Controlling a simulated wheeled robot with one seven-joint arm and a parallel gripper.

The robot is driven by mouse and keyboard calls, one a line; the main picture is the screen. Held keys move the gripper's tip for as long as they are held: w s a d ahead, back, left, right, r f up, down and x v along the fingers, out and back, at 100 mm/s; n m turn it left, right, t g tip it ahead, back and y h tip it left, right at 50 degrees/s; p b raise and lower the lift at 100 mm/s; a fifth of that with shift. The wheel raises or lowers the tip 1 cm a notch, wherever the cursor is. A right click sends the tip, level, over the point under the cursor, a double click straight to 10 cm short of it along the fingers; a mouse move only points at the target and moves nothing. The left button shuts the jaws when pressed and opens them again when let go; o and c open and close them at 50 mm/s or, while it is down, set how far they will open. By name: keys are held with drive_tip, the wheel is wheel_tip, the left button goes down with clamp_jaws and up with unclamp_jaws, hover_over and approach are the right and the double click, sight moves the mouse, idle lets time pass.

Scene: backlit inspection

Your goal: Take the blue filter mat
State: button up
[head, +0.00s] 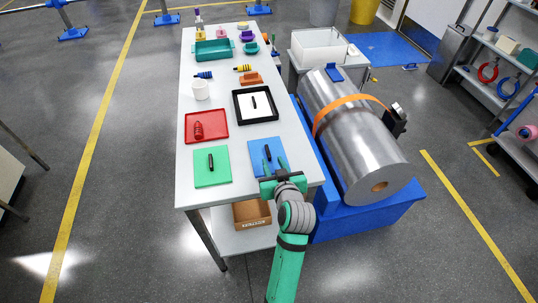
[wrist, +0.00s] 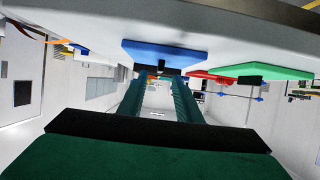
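The blue filter mat (head: 257,144) lies flat near the front right corner of the white table, with a black handle (head: 267,153) standing on it. My gripper (head: 272,165) is low over the mat's near edge. In the wrist view, which is upside down, the blue mat (wrist: 140,50) lies beyond the fingertips, with its black handle (wrist: 163,71) in line with the gap. The two green fingers (wrist: 161,76) are apart, so the gripper is open. I cannot tell whether the fingertips touch the handle. My wrist hides part of the mat's near edge.
A green mat (head: 222,174) lies left of the blue one, with a red tray (head: 188,127) behind it. A black-framed white tray (head: 270,91) stands behind the blue mat. A large metal cylinder (head: 350,140) on a blue base stands close to the right.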

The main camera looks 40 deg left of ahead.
sight(268, 151)
drive_tip(key=shift+x, duration=1)
drive_tip(key=a, duration=0.1)
drive_tip(key=w+a, duration=0.1)
drive_tip(key=w, duration=0.1)
drive_tip(key=shift+a+f, duration=0.25)
drive_tip(key=shift+a, duration=0.15)
drive_tip(key=shift+w+a+f, duration=0.3)
drive_tip(key=shift+w+a, duration=0.05)
drive_tip(key=shift+w, duration=0.15)
drive_tip(key=shift+d, duration=0.1)
drive_tip(key=shift+c, duration=0.3)
drive_tip(key=shift+s, duration=0.15)
clamp_jaws()
